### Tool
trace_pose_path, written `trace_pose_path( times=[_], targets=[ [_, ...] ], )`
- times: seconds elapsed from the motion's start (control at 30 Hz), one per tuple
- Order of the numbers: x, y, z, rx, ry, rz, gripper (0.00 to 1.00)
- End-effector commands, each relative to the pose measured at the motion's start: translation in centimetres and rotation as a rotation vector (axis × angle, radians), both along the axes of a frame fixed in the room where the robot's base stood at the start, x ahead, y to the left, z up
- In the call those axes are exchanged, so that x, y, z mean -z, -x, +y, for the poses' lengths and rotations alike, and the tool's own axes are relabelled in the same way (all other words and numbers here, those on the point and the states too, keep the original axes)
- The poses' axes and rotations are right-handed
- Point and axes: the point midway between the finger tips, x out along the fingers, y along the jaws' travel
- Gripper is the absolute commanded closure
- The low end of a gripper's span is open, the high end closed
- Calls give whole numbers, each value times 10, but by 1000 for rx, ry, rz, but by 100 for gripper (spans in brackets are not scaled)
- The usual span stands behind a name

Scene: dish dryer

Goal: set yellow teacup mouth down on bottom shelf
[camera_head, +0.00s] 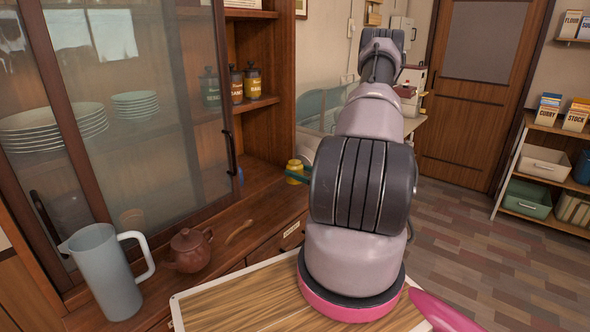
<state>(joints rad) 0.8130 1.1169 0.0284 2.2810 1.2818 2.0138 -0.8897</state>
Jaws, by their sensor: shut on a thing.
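The yellow teacup (294,168) shows small at the centre, just left of my arm and in front of the wooden cabinet's right end. A thin dark teal strip that looks like a finger of my gripper (297,177) reaches from behind my arm across the cup. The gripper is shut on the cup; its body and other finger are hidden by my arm. The cup looks narrower at the top, but its mouth is too small to make out. A pale teal curved panel (312,108), perhaps the dish dryer, stands behind; its bottom shelf is hidden.
A grey-blue pitcher (106,272) and a brown teapot (189,250) stand on the cabinet's ledge at left. Glass doors (150,110) cover stacked plates. Canisters (252,82) stand on an open shelf. The floor (490,265) at right is clear before a rack of bins (545,163).

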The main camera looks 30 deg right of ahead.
Motion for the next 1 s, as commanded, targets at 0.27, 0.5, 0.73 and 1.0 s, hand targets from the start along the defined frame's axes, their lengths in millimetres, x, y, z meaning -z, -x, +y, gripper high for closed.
trace_pose_path(
  times=[0.27, 0.5, 0.73, 1.0],
  targets=[
    [2, -25, 11, -6, 0, -1, 100],
    [3, -47, 20, -7, 0, -1, 100],
    [5, -69, 29, -6, 0, -2, 100],
    [6, -94, 39, -7, -1, -2, 100]
  ],
)
